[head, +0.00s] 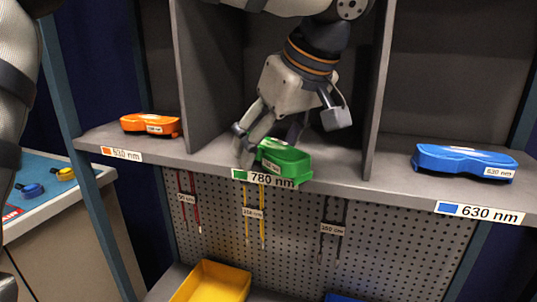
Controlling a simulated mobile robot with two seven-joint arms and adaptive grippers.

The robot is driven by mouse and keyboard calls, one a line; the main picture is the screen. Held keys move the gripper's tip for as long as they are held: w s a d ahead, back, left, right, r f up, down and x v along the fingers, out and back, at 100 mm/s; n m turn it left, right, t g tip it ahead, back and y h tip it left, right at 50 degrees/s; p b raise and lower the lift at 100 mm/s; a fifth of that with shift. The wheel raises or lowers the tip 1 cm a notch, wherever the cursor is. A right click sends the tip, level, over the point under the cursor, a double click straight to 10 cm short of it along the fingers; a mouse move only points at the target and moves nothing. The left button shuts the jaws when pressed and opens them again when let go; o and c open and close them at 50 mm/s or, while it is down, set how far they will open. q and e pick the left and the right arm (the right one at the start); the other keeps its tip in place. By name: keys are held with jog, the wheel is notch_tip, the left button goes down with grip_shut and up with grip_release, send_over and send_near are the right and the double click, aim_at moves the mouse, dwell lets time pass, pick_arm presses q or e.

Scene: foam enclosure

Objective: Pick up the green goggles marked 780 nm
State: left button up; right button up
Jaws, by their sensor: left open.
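The green goggles (284,160) lie on the grey shelf in the middle compartment, just above the label reading 780 nm (264,178). My left gripper (290,137) reaches down from above and is open. Its left fingers come down at the left end of the goggles and overlap them in the picture. Its right finger hangs above and to the right of them. I cannot tell whether any finger touches the goggles. My right gripper is not in view.
Orange goggles (151,125) lie in the left compartment, blue goggles (464,162) in the right one. Upright dividers (380,90) flank the middle compartment.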

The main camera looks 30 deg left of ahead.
pick_arm(q)
jog(key=shift+w+a+f, duration=0.15)
jog(key=shift+a+f, duration=0.15)
jog(key=shift+f, duration=0.25)
jog(key=c, duration=1.3)
